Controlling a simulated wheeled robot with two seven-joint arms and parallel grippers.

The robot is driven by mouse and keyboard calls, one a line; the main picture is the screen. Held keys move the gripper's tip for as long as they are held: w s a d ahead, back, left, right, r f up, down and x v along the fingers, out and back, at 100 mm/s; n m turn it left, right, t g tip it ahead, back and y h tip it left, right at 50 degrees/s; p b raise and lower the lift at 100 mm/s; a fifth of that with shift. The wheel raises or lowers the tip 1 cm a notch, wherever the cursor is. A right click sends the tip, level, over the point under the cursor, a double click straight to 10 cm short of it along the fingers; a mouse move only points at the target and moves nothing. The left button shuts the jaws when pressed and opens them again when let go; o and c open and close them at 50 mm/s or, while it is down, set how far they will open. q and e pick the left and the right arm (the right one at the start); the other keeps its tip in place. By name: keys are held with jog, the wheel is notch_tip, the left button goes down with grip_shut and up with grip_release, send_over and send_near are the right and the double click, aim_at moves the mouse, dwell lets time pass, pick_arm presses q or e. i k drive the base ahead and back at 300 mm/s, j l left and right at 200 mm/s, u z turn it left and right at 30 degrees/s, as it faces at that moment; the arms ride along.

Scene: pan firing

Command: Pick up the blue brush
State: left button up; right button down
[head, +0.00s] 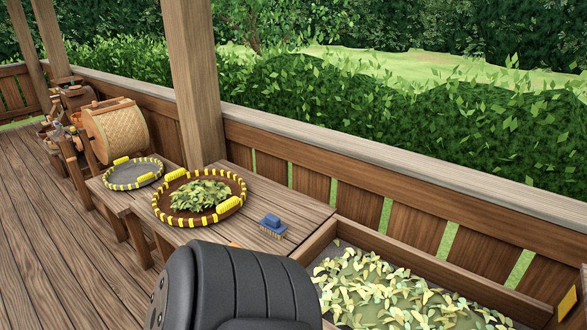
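The blue brush (272,224) lies on the wooden table, to the right of the round brown tray and left of the leaf-filled trough. It has a small blue body with pale bristles along its lower side. Nothing touches it. A large black rounded part, probably of my own arm, covers the bottom middle of the head view, in front of the table's near edge. Neither gripper's fingers show in this view.
The wooden table (307,213) bears a brown tray (163,213) with yellow marks, holding green leaves (200,194). A grey round tray (133,174) stands further left. A wooden trough (430,262) with leaves is at right. A post (197,90) and railing stand behind.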

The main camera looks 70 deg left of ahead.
aim_at(270, 224)
jog(key=u, duration=2.45)
